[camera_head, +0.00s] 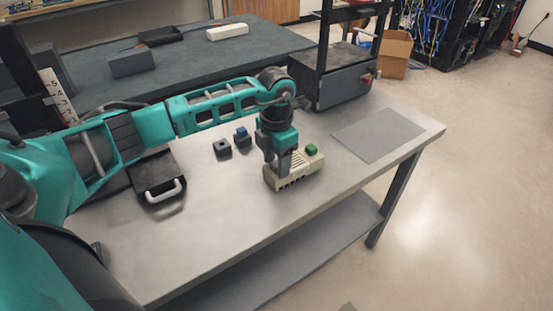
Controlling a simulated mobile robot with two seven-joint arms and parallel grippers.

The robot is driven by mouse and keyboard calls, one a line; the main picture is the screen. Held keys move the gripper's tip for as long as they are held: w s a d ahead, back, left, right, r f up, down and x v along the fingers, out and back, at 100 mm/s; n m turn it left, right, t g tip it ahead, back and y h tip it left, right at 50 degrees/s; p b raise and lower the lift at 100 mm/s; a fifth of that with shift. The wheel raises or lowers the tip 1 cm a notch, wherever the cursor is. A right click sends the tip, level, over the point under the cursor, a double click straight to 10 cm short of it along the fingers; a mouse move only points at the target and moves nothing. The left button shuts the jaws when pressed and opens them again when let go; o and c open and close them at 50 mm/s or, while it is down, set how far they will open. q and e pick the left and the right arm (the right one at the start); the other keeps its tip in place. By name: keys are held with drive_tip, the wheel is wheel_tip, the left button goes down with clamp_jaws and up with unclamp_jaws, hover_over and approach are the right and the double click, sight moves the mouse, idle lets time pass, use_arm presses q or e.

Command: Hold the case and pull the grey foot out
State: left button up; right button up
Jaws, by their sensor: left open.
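A cream case (296,177) with a row of dark slots along its front side sits on the table, with a green block (311,149) on its right end. My left gripper (277,170) points down at the left part of the case, its fingers hiding some of the top. It is open; I cannot tell whether the fingers touch the case. I cannot make out a grey foot; it may be hidden behind the gripper or too small to tell. My right gripper is out of view.
A black box (150,171) with a white handle lies further left. A dark unit (340,87) stands behind. A flat grey mat (378,134) lies right; the table's front is clear.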

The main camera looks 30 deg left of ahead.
use_arm(q)
drive_tip(key=shift+r, duration=0.15)
wheel_tip(320, 180, up, 13)
drive_tip(key=shift+f, duration=0.2)
